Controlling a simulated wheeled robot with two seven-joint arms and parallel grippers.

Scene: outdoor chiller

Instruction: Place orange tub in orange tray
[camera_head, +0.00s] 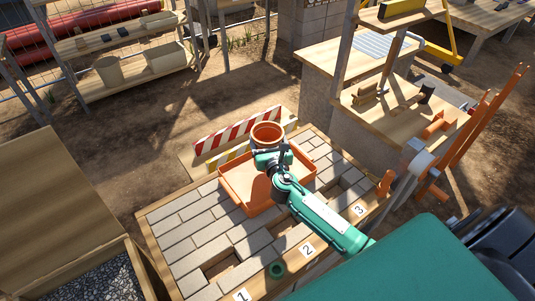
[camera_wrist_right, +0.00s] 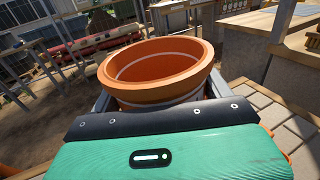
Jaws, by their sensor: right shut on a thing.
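The orange tub (camera_head: 267,132) is a round, open-topped pot with a pale ring inside its rim. In the head view it is over the back part of the orange tray (camera_head: 236,196); I cannot tell whether it touches the tray. My right gripper (camera_head: 270,150) is shut on the tub, which also fills the middle of the right wrist view (camera_wrist_right: 160,72) between the fingers. The tub stands about upright. The tray is a shallow square box on the paved table, partly hidden by my right arm. My left gripper is not in view.
The paved table (camera_head: 190,238) has gaps in its bricks and numbers 1, 2 and 3 along its front edge. A red-and-white striped barrier (camera_head: 237,131) stands behind the tray. A gravel box (camera_head: 95,281) is at the left.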

